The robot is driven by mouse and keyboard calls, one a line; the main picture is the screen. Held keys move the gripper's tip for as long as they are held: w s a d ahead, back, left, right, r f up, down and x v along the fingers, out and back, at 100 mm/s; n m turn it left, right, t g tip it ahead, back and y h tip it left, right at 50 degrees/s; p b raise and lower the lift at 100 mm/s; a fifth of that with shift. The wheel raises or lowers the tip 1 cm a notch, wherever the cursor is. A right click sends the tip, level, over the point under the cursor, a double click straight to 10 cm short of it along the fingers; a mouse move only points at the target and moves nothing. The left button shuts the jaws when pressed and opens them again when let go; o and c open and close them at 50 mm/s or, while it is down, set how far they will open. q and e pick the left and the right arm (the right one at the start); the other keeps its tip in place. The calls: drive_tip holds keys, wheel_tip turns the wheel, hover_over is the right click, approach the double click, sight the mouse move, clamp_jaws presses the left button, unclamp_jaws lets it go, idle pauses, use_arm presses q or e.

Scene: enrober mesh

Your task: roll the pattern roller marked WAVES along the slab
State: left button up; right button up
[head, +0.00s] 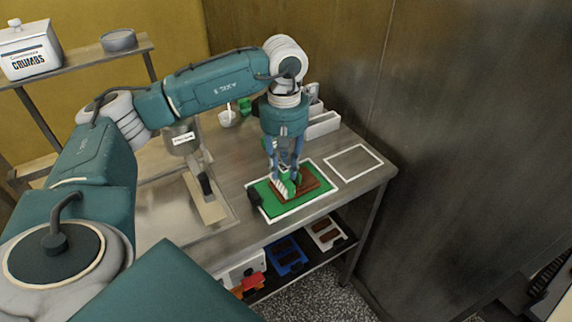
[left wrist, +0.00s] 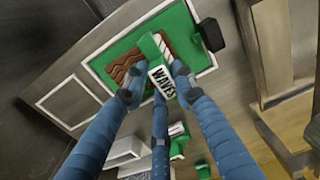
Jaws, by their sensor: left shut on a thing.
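The brown slab (head: 312,181) lies on a green mat (head: 292,207) inside a white outline on the bench. My left gripper (head: 287,177) points down over the slab and is shut on the pattern roller (head: 282,188). In the left wrist view the roller's white label (left wrist: 161,82) reads WAVES, and its green body (left wrist: 149,46) lies across the slab. My left gripper (left wrist: 157,85) hides part of the roller. I cannot tell whether roller and slab touch. My right gripper is not in view.
A black block (head: 254,198) sits at the mat's left edge. An empty white-outlined area (head: 354,163) lies to the right. White bins (head: 322,125) and a white cup (head: 228,118) stand behind. A blue tray (head: 287,257) and a white tray (head: 326,233) are on the lower shelf.

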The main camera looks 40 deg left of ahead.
use_arm(q)
drive_tip(key=shift+s+a, duration=0.25)
drive_tip(key=shift+s, duration=0.45)
idle(0.5)
drive_tip(key=shift+r+p, duration=2.05)
drive_tip(key=shift+r, duration=1.5)
